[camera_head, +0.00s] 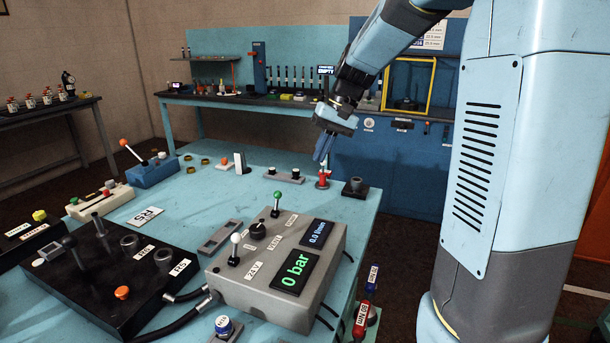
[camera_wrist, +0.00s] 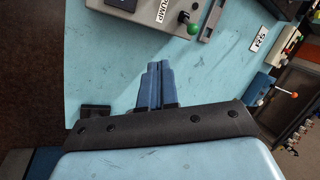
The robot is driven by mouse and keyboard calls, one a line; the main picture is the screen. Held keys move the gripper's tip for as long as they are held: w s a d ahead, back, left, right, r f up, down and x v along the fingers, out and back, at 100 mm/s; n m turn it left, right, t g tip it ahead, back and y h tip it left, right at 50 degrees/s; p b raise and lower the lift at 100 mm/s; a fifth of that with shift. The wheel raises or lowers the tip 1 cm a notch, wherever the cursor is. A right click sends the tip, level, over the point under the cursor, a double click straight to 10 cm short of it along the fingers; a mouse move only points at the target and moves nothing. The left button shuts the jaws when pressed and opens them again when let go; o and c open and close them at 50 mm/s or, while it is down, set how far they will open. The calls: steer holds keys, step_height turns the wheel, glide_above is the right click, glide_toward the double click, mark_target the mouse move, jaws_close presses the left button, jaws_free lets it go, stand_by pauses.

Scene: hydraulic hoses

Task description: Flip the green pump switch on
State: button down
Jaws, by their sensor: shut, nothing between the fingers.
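The green-knobbed pump switch (camera_head: 277,200) stands on the top of the grey control box (camera_head: 232,288), towards its far edge. Its lever looks close to upright. In the wrist view the green knob (camera_wrist: 193,28) shows at the top, beyond my fingertips, on the edge of the grey box. My gripper (camera_head: 322,158) is shut and empty, with blue fingers together. It hangs over the far right part of the blue table, well apart from the switch. In the wrist view the shut fingers (camera_wrist: 156,68) point towards the box.
A white-knobbed lever (camera_head: 235,246) and a black dial (camera_head: 258,231) share the box top. Its displays read 0 bar and 0.0 l/min. A red fitting (camera_head: 323,180) stands below my gripper. A black panel with levers (camera_head: 95,275) lies left. Table between is mostly clear.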

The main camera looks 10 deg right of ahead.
mark_target(277, 201)
steer(key=shift+s+a+f, duration=0.1)
steer(key=shift+a+f, duration=1.85)
steer(key=shift+f, duration=0.25)
steer(key=shift+s+a+f, duration=0.1)
steer(key=shift+a+f, duration=1.8)
steer(key=shift+f, duration=0.3)
